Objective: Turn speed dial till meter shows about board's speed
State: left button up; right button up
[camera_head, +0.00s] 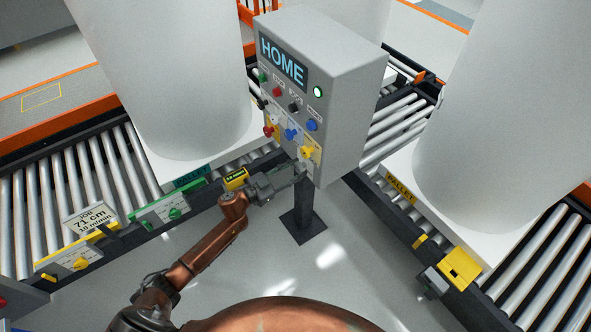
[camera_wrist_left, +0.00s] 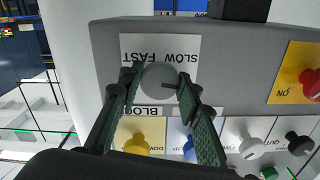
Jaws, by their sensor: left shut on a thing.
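In the head view my left gripper (camera_head: 297,168) is at the lower edge of the grey control box (camera_head: 345,110), and the dial cannot be made out there. The job board (camera_head: 89,217) at left reads 71 cm; its speed line is only partly legible. A small yellow-framed dark display (camera_head: 235,178), possibly the meter, is too small to read.
Nearby knobs are yellow (camera_wrist_left: 137,145), blue (camera_wrist_left: 188,147), white (camera_wrist_left: 250,147) and red (camera_wrist_left: 311,83). The box's screen (camera_head: 283,62) reads HOME. Two large white tanks (camera_head: 180,80) (camera_head: 500,120) stand on pallets over roller conveyors. The floor around the box's post is clear.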

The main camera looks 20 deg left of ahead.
pick_arm(q)
jog(key=shift+m, duration=0.4)
pick_arm(e)
jog(key=shift+a, duration=0.25)
pick_arm(q)
jog(key=m, duration=0.4)
jog(key=m+b, duration=0.1)
jog(key=m, duration=0.4)
jog(key=m+b, duration=0.2)
jog(key=m, duration=0.3)
jog(key=shift+f+m, duration=0.1)
jog(key=shift+m, duration=0.3)
jog(key=shift+m+b, duration=0.95)
jog(key=shift+m, duration=1.15)
pick_arm(e)
jog(key=shift+s+f, duration=0.35)
jog(key=shift+f, duration=0.45)
jog(key=shift+s+f, duration=0.35)
jog(key=shift+f, duration=0.45)
jog(key=shift+s+f, duration=0.35)
jog(key=shift+f, duration=0.45)
jog(key=shift+d, duration=0.1)
pick_arm(q)
jog(key=o, duration=1.2)
jog(key=shift+c, duration=0.2)
pick_arm(e)
jog(key=shift+d, duration=0.15)
